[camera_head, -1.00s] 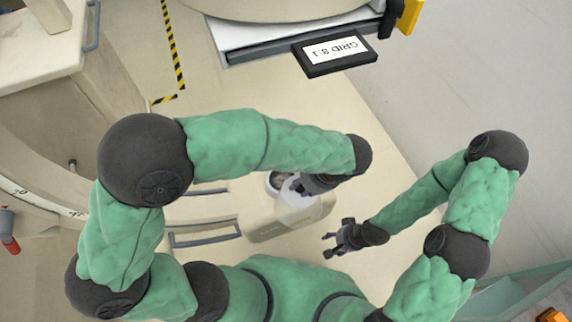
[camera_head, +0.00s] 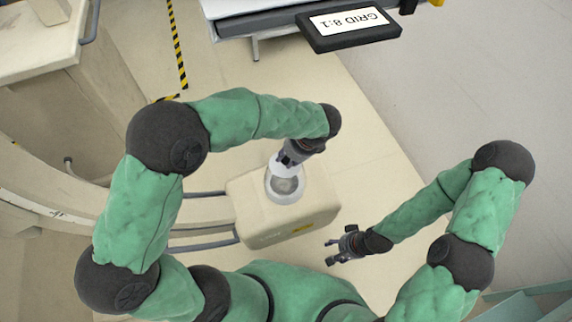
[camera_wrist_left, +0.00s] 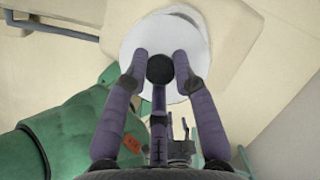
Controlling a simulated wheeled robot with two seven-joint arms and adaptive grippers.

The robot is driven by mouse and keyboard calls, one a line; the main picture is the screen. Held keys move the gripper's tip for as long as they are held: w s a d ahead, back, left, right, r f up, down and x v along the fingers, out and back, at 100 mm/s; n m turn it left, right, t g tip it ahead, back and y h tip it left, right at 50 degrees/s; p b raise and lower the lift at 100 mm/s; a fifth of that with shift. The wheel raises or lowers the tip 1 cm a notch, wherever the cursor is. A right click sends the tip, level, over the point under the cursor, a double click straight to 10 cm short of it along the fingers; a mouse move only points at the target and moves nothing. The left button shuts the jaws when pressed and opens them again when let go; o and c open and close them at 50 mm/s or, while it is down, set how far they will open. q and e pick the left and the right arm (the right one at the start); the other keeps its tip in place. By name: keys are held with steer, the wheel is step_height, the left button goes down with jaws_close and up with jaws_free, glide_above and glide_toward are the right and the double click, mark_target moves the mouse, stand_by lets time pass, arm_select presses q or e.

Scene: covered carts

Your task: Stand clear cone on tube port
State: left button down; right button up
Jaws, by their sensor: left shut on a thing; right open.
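My left gripper (camera_head: 291,156) is shut on the clear cone (camera_head: 272,183), a pale, see-through piece. The cone is over the tube port (camera_head: 287,186), a round grey opening on top of a cream housing (camera_head: 255,225). I cannot tell whether the cone touches the port. In the left wrist view, my left gripper's purple fingers (camera_wrist_left: 160,62) close around a dark round part in front of a pale disc (camera_wrist_left: 137,40); the port is hidden there. My right gripper (camera_head: 334,248) is open and empty, to the right of and below the housing.
Grey rail handles (camera_head: 205,240) and a curved cream structure (camera_head: 60,190) lie left of the housing. A table edge with a "GRID 8:1" sign (camera_head: 348,28) is at the top. Open floor (camera_head: 380,130) lies to the right.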

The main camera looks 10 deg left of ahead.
arm_select(q)
steer(key=shift+w+a+f, duration=0.15)
steer(key=shift+w+f, duration=0.1)
steer(key=shift+f, duration=0.1)
steer(key=f+b, duration=0.2)
steer(key=f, duration=0.1)
steer(key=shift+w+a+f+b, duration=0.2)
steer(key=shift+f+b, duration=0.1)
steer(key=shift+b, duration=0.1)
steer(key=shift+r, duration=0.1)
steer(key=c, duration=1)
jaws_free()
